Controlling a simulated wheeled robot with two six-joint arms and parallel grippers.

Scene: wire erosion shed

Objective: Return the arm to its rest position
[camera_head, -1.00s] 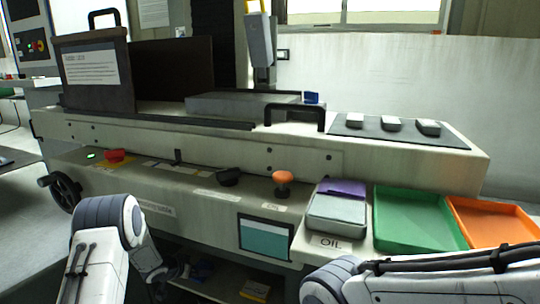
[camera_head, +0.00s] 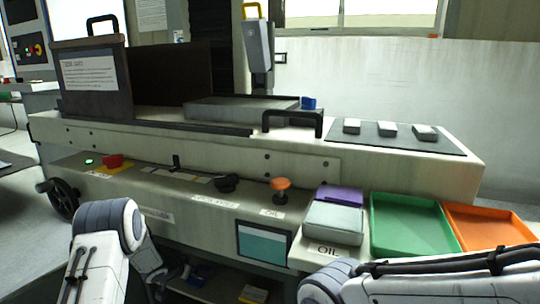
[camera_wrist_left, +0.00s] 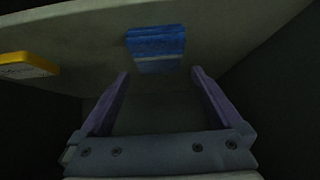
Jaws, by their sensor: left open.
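My left arm (camera_head: 105,240) comes in at the lower left of the head view and bends down in front of the machine. Its gripper is hard to make out there in the dark. In the left wrist view my left gripper (camera_wrist_left: 160,76) is open, its two purple fingers apart with nothing between them. A blue item (camera_wrist_left: 156,48) lies beyond the fingertips, apart from them. My right arm (camera_head: 400,283) crosses the lower right of the head view; its gripper is out of view.
A yellow box (camera_wrist_left: 28,65) sits left of the blue item. The machine front (camera_head: 200,165) has a black knob (camera_head: 226,183) and an orange mushroom button (camera_head: 280,185). A green tray (camera_head: 410,225) and an orange tray (camera_head: 490,225) stand at the right, near my right arm.

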